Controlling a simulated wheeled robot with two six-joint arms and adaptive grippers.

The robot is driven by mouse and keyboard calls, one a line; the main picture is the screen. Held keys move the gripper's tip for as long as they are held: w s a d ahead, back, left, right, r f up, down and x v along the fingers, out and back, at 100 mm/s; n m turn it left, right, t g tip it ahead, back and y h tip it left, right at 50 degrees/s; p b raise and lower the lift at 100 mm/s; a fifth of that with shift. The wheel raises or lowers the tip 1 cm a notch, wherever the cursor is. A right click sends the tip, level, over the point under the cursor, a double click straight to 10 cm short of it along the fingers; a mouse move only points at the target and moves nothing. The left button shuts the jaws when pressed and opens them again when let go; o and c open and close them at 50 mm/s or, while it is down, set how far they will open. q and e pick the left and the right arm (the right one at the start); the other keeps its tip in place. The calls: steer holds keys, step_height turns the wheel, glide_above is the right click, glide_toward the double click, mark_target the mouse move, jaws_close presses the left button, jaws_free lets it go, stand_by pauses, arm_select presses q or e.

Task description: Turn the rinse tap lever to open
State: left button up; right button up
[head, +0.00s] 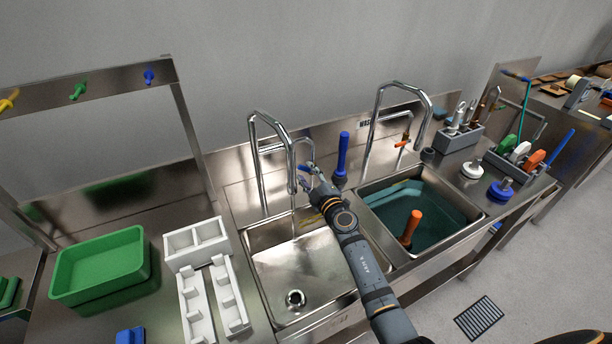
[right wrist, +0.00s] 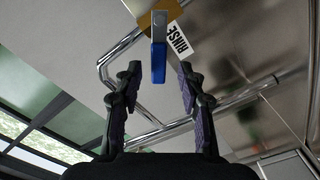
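The rinse tap (head: 254,150) is a chrome gooseneck behind the left basin. Its blue lever (right wrist: 158,62) shows in the right wrist view beside a white label reading RINSE (right wrist: 178,40). In the head view the lever (head: 304,167) is small and partly covered by my gripper. My right gripper (right wrist: 160,72) is open, its two dark fingers on either side of the lever's blue end, with visible gaps. In the head view the gripper (head: 309,177) is at the tap, above the left basin's back edge. A faint thin line hangs below the spout; I cannot tell whether it is water. My left gripper is out of view.
A second tap (head: 384,105) with an orange lever (head: 403,141) stands behind the right, water-filled basin (head: 462,214). A blue-handled upright tool (head: 342,154) stands close right of my gripper. White holders (head: 196,243) and a green tray (head: 101,262) are on the left.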

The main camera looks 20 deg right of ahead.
steer(key=shift+w, duration=0.5)
steer(key=shift+c, duration=0.4)
jaws_close()
